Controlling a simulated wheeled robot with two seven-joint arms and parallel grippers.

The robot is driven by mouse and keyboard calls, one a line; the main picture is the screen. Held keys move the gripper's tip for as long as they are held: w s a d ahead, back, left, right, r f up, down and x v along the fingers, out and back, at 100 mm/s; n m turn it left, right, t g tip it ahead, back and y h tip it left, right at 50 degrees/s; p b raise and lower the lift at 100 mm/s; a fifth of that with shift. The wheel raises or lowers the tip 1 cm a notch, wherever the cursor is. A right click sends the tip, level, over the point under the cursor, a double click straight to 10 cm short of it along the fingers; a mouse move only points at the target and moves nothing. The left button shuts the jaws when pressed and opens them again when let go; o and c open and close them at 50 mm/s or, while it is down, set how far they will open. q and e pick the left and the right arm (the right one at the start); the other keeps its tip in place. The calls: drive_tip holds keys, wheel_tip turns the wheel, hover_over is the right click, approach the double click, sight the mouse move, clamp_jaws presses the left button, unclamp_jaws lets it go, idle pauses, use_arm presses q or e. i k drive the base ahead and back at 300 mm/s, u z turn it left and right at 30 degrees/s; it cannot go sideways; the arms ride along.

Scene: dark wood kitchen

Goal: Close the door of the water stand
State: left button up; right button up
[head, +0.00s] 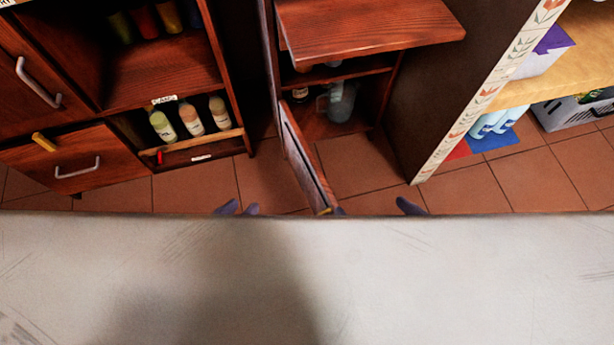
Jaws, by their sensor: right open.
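The water stand (371,26) is a dark reddish wood cabinet at the top middle of the head view. Its door (308,165) stands open and points toward me, with a yellow piece (325,211) at its near end. Inside are a small dark bottle (300,95) and a clear bluish container (342,101). My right gripper (373,208) is open, its fingertips wide apart; the left one is close to the door's near end, contact unclear. My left gripper (239,208) is left of the door, only its fingertips showing. Its opening is unclear.
A pale grey surface (450,280) fills the foreground and hides most of both grippers. A wooden cabinet with drawers (75,160) and several bottles (191,118) stands left. A shelf unit (575,60) with a decorated edge stands right. Tiled floor (360,160) shows between.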

sight(321, 201)
drive_tip(key=z, duration=1.05)
drive_tip(key=k, duration=1.05)
drive_tip(key=u, duration=0.85)
drive_tip(key=i, duration=0.5)
drive_tip(key=u, duration=0.05)
